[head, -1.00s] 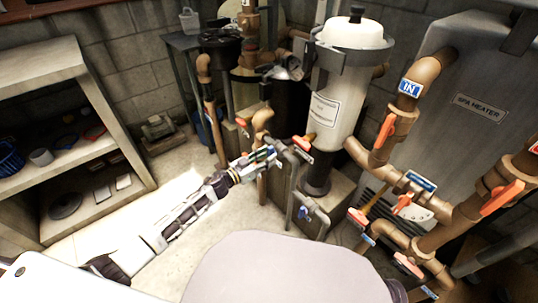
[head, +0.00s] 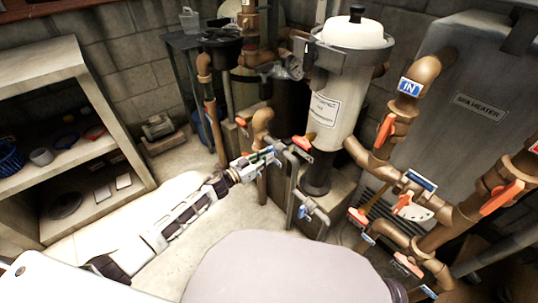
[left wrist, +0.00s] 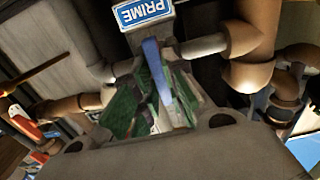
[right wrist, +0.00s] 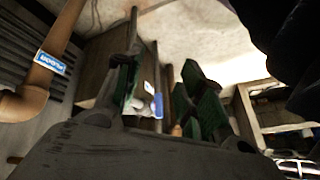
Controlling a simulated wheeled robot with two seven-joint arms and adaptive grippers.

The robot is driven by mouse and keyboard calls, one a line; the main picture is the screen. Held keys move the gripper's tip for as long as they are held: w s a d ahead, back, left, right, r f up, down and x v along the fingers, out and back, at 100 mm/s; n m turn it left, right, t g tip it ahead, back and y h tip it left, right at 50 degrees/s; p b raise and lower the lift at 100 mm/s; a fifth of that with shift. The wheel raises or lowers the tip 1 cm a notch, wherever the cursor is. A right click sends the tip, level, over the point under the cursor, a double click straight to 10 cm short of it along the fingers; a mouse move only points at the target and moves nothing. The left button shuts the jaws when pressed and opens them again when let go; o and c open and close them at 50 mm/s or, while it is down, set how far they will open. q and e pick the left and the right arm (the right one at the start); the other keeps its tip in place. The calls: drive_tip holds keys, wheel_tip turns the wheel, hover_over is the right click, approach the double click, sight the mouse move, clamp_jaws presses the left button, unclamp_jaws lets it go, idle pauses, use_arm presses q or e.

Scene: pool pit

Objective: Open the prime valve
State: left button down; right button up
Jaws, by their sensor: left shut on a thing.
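The prime valve's blue handle (left wrist: 157,75) stands between the green finger pads of my left gripper (left wrist: 155,105), just below the blue PRIME sign (left wrist: 143,12) in the left wrist view. My left gripper (head: 268,157) is shut on this handle at the pipes left of the white filter. In the head view the gripper hides most of the valve. My right gripper (right wrist: 160,95) shows only in its own wrist view. Its green-padded fingers are apart, with a blue-handled valve (right wrist: 158,105) seen beyond them; I see nothing held.
The white filter canister (head: 340,85) stands behind the left gripper. Brown pipes with orange handles (head: 386,130) and the grey spa heater (head: 480,110) crowd the right. Another blue-handled valve (head: 304,211) sits lower front. A shelf (head: 70,140) stands left, with open floor before it.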

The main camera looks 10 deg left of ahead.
drive_tip(key=shift+s+d+r+g+h+p, duration=0.75)
drive_tip(key=shift+d+r+p, duration=1.15)
drive_tip(key=shift+r, duration=2.4)
use_arm(q)
drive_tip(key=shift+n+p, duration=3.85)
drive_tip(key=shift+n, duration=5.45)
use_arm(e)
wheel_tip(320, 180, down, 12)
drive_tip(key=s+d+g, duration=0.1)
drive_tip(key=g, duration=0.1)
drive_tip(key=shift+r+h, duration=0.2)
drive_tip(key=shift+h, duration=0.25)
use_arm(q)
drive_tip(key=c, duration=1.4)
unclamp_jaws()
use_arm(e)
drive_tip(key=shift+r, duration=0.15)
